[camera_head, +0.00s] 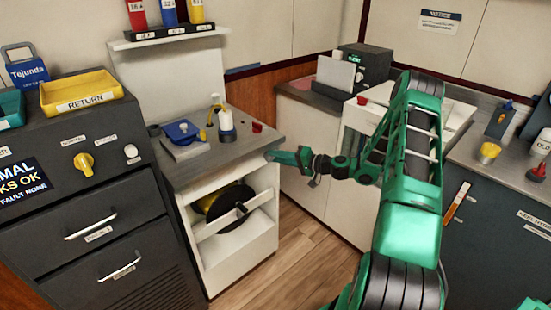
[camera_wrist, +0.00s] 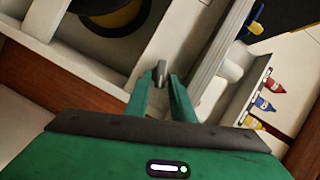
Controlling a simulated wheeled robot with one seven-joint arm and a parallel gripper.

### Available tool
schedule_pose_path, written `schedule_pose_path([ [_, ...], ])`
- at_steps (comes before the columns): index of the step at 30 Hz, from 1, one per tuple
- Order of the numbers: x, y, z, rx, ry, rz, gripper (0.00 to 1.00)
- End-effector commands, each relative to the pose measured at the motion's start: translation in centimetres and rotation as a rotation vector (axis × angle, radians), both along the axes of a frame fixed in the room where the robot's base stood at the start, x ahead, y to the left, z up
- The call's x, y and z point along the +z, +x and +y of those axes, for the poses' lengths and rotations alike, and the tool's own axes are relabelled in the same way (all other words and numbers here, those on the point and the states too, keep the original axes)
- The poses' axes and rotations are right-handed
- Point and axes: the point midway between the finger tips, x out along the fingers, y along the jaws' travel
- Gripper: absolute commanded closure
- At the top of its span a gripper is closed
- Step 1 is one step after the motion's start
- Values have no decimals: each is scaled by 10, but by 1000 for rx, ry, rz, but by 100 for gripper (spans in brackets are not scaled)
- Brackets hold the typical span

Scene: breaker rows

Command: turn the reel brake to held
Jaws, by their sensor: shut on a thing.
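The reel (camera_head: 228,207), black with a yellow hub, sits inside the open front of a white cabinet (camera_head: 213,278). It also shows at the top left of the wrist view (camera_wrist: 112,12). My green gripper (camera_head: 272,156) is at the upper right corner of the cabinet front, just below the counter edge. In the wrist view my gripper (camera_wrist: 160,88) is shut on a small grey lever (camera_wrist: 160,68) by the white frame, which appears to be the reel brake. The fingers hide part of the lever. I cannot read any marking beside it.
A grey counter (camera_head: 233,146) above the cabinet carries a blue box (camera_head: 182,131), a white bottle (camera_head: 226,122) and a red knob (camera_head: 257,127). A dark console (camera_head: 90,200) stands left. Red, blue and yellow bottles stand on a shelf (camera_head: 170,36). Wooden floor is clear in front.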

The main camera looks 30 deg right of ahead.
Motion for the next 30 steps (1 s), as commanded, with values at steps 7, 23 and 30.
schedule_pose_path([
  [7, -5, 2, -4, -8, 188, 45, 100],
  [23, -9, 2, -4, -9, 372, 92, 100],
  [30, -9, 2, -2, -6, 381, 95, 100],
])
